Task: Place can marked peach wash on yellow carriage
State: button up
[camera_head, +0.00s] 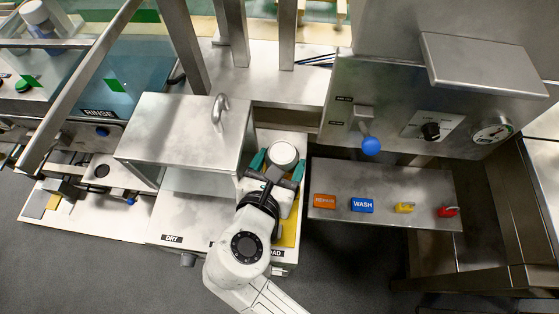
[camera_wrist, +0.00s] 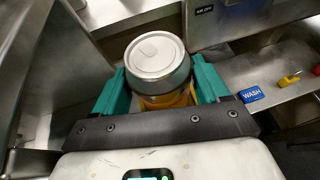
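A can (camera_head: 283,153) with a pale grey lid stands between the teal fingers of my gripper (camera_head: 279,164). In the wrist view the can (camera_wrist: 157,58) shows its lid and an orange-yellow band low on its side. One finger of my gripper (camera_wrist: 160,80) lies close along each side of it; I cannot tell whether they press on it. No marking on the can is readable. The yellow carriage (camera_head: 286,234) shows as a yellow plate beside my wrist, mostly hidden by my arm. I cannot tell whether the can rests on it.
A steel hood with a hook (camera_head: 190,128) stands left of my gripper. A control shelf (camera_head: 385,180) at the right carries orange and blue WASH (camera_head: 362,205) blocks, plus yellow and red ones. A blue knob (camera_head: 371,146) sticks out above it. The rinse station (camera_head: 120,80) is at the upper left.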

jog(key=o, duration=0.4)
jog(key=shift+c, duration=0.2)
jog(key=shift+r, duration=0.1)
jog(key=v, duration=1.2)
